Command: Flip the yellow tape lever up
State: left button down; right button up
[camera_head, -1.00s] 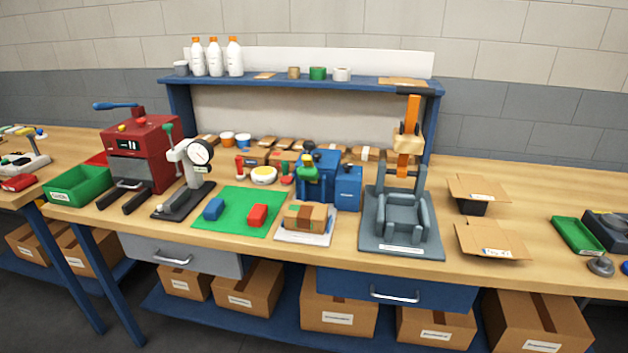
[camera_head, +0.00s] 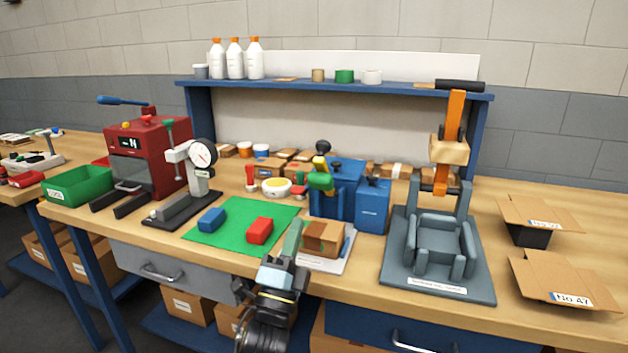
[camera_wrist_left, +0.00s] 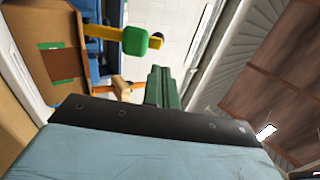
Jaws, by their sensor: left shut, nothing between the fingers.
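The yellow tape lever (camera_head: 319,162) stands on the blue tape machine (camera_head: 342,195), with a black knob at its top and a green part below. In the left wrist view the yellow lever (camera_wrist_left: 104,33) shows near the top, with the green part (camera_wrist_left: 135,41) and a black end beyond it. My left gripper (camera_head: 292,238) is shut and empty, its green fingers pointing up in front of the carton. It is in front of and below the lever, apart from it. The fingers also show in the left wrist view (camera_wrist_left: 162,88). My right gripper is not in view.
A taped carton (camera_head: 322,238) on a white board stands between my gripper and the machine. A green mat (camera_head: 235,222) with a blue and a red block lies to the left. A grey fixture with an orange-handled press (camera_head: 437,240) stands right. Open cartons (camera_head: 563,280) lie far right.

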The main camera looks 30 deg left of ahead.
aim_at(315, 164)
pick_arm(q)
jog(key=x, duration=1.1)
jog(key=shift+w+r, duration=0.2)
jog(key=shift+w, duration=0.1)
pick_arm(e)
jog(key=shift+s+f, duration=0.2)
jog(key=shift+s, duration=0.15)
